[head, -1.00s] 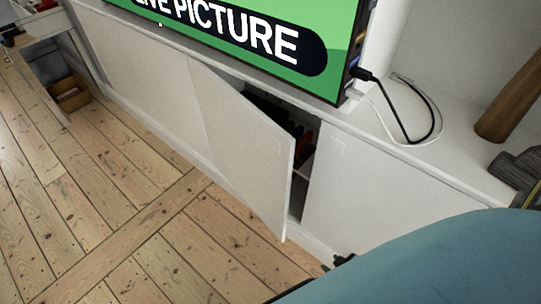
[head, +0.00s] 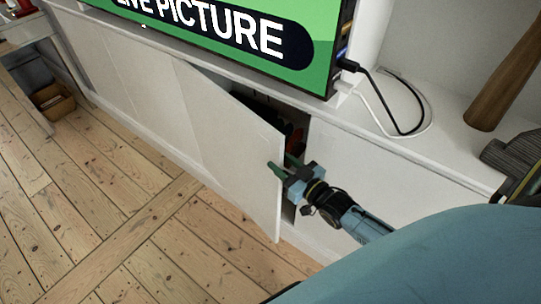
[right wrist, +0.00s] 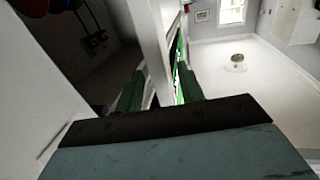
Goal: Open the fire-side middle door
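The white middle door (head: 232,125) of the low cabinet under the screen stands ajar, its free edge swung out over the floor. A dark gap with objects inside shows behind it. My right gripper (head: 281,164) is at the upper part of that free edge, one green finger on the outer face side and the other on the inner side. In the right wrist view, the white door edge (right wrist: 150,40) runs between the two spread fingers (right wrist: 159,88); I cannot tell whether either touches it. My left gripper is not in view.
The screen (head: 220,30) stands on the cabinet top, with cables (head: 405,105) beside it. A brown wooden post-like object (head: 505,80) is at the right. Another closed white panel (head: 380,165) is right of the gap. Bare floorboards (head: 130,220) lie clear in front.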

